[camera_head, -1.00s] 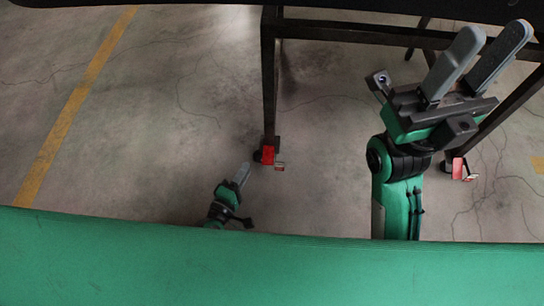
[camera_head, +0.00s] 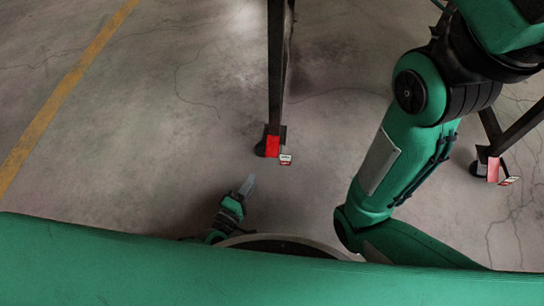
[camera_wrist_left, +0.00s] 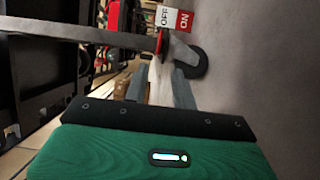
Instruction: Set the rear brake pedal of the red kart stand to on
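The stand's dark leg (camera_head: 278,60) comes down to a caster with a red brake pedal (camera_head: 272,146) in the middle of the head view. An on/off label (camera_head: 286,159) sits beside it. My left gripper (camera_head: 247,184) is low, just below and left of this caster, apart from it in the head view. In the left wrist view, the red pedal (camera_wrist_left: 162,42), the OFF/ON label (camera_wrist_left: 174,18) and the dark wheel (camera_wrist_left: 192,62) lie beyond my left fingers (camera_wrist_left: 160,75), which look parted and empty. I cannot tell the pedal's setting. My right gripper is out of view.
A second caster with a reddish pedal (camera_head: 492,169) stands at the right under another dark leg (camera_head: 519,130). My right arm (camera_head: 400,150) fills much of the right side. Bare concrete floor (camera_head: 130,130) lies open at the left, with a yellow line.

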